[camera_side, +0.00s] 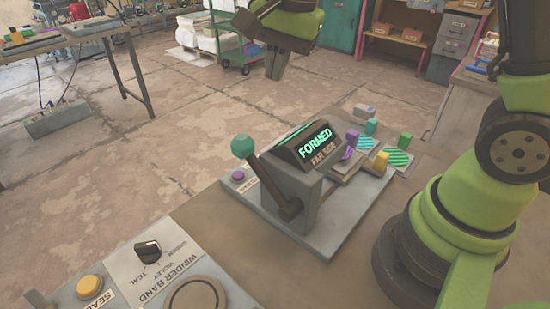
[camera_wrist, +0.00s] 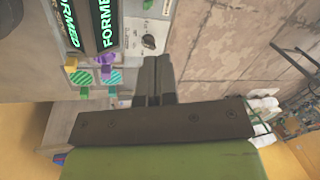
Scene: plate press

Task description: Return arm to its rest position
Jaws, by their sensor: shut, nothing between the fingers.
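My gripper (camera_side: 276,66) hangs in the air behind and above the press, at the top of the side view, with its fingers together and nothing held. In the wrist view its shut fingers (camera_wrist: 152,80) point up the picture. The press (camera_side: 293,180) sits on a grey base plate; its display reads "FORMED" and "FAR SIDE" in the side view.
A winder band panel (camera_side: 150,262) with a black dial and a yellow button (camera_side: 89,286) lies at the front left. A small purple button (camera_side: 238,175) is on the press base. A green cart (camera_side: 240,50), a table (camera_side: 70,40) and drawers stand farther back.

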